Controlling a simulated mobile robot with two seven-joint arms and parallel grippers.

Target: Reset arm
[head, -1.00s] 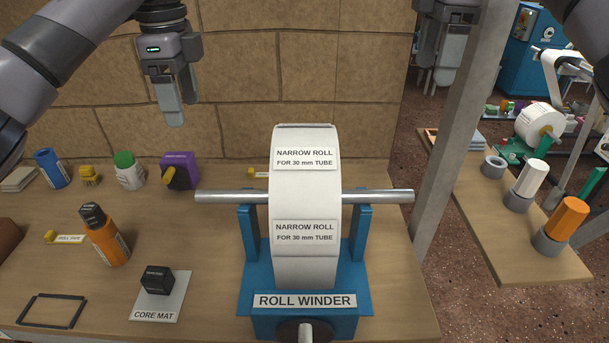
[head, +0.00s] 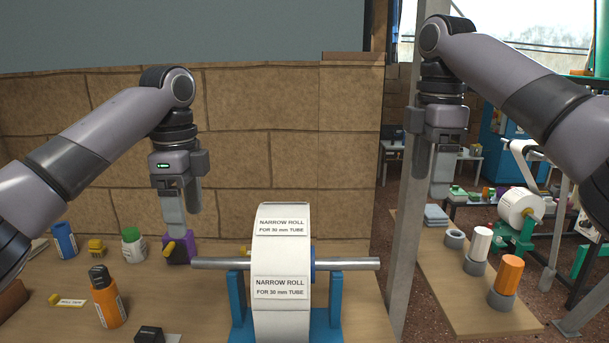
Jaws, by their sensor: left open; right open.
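My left gripper (head: 186,222) hangs pointing down at the left, in front of the stone wall. It is open and empty, and in the picture its fingers overlap the top of a purple item (head: 177,252). My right gripper (head: 430,185) hangs pointing down at the right, in front of the grey post. It is open with nothing seen in it. Both grippers are clear of the white narrow roll (head: 281,255), which sits on a metal bar (head: 222,263) across the blue roll winder stand (head: 238,305).
An orange bottle (head: 109,304), a blue can (head: 64,240), a green-capped bottle (head: 133,246) and a black block (head: 149,334) stand on the left of the table. A grey post (head: 407,240) rises right of the roll. A side table (head: 440,300) holds white and orange cylinders.

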